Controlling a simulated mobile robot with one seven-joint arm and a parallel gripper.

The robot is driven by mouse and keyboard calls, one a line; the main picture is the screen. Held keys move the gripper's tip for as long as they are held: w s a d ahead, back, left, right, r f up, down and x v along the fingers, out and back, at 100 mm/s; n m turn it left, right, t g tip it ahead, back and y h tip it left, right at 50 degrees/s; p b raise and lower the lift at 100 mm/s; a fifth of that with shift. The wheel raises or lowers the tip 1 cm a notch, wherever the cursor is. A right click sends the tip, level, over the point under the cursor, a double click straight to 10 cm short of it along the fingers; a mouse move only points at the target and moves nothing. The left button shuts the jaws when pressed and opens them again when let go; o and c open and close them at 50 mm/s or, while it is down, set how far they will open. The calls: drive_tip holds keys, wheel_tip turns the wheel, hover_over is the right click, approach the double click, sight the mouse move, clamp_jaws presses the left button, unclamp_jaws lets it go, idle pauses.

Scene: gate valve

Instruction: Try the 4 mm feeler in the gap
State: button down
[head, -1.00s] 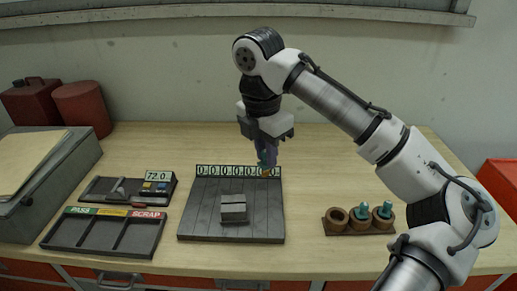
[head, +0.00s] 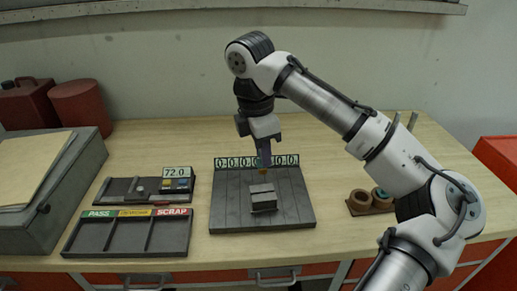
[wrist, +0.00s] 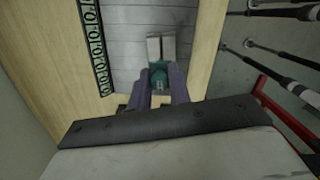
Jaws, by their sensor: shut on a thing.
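My gripper (head: 264,163) is shut on a teal feeler (wrist: 158,76), which shows between the purple fingers in the wrist view. Its size marking cannot be read. A small grey block with a gap line across it (head: 263,203) sits on the dark slatted plate (head: 228,215). In the head view my gripper is just above and behind the block. In the wrist view the block (wrist: 161,45) lies right beyond the feeler, in line with it. I cannot tell whether the feeler touches the block or enters the gap.
A holder with brown cups (head: 360,201) stands at the right, partly hidden by my arm. At the left are a PASS/SCRAP tray (head: 127,236), a gauge with a display reading 72.0 (head: 176,172) and a grey box (head: 75,185). A numbered strip (head: 231,163) edges the plate.

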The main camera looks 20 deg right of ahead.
sight(263, 170)
drive_tip(key=shift+f, duration=0.15)
wheel_tip(263, 170, down, 4)
drive_tip(key=b, duration=0.5)
drive_tip(key=shift+f, duration=0.6)
drive_tip(key=shift+p, duration=1.35)
idle(1.7)
drive_tip(key=shift+f+b, duration=0.35)
drive_tip(key=shift+f, duration=1.35)
idle(1.8)
